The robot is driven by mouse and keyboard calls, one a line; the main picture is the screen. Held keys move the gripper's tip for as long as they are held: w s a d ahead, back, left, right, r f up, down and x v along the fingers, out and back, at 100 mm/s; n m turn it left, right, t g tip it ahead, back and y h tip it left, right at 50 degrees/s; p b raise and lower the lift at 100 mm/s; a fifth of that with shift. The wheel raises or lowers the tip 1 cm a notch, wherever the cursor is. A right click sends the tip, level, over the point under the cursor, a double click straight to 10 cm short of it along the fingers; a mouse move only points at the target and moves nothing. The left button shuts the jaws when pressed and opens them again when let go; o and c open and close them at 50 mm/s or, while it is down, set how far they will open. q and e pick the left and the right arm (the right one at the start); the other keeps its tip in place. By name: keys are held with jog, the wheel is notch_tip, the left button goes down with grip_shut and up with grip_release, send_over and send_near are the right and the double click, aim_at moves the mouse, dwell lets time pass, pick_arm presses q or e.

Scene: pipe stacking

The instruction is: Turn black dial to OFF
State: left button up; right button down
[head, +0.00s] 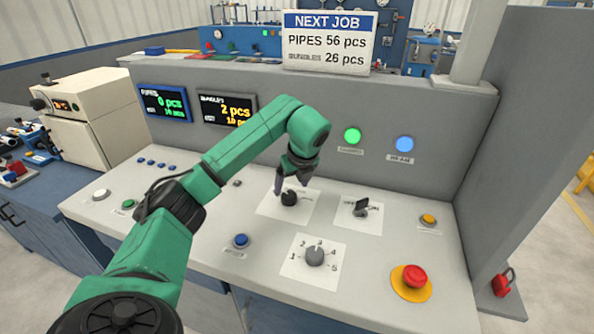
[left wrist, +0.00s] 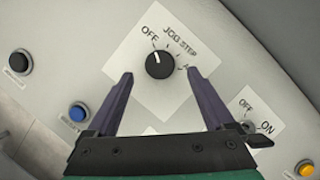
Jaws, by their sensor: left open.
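The black dial (head: 289,198) sits on a white label plate on the sloping console, and it also shows in the left wrist view (left wrist: 160,65). Its plate reads OFF, JOG, STEP and a further word that is partly hidden. The dial's white mark points up and slightly left, toward the OFF label. My left gripper (head: 291,184) is just above the dial, pointing down, and it also shows in the left wrist view (left wrist: 162,82). Its dark fingers are apart and empty, one on each side of the dial. My right gripper is out of view.
A black switch (head: 361,208) with an OFF/ON plate is to the right. A grey numbered dial (head: 315,256) is nearer. A blue button (head: 240,241), a red emergency button (head: 414,277) and a yellow button (head: 428,219) stand around. The console surface between them is clear.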

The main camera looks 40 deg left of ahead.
pick_arm(q)
jog(key=p+v, duration=0.3)
jog(key=v, duration=0.7)
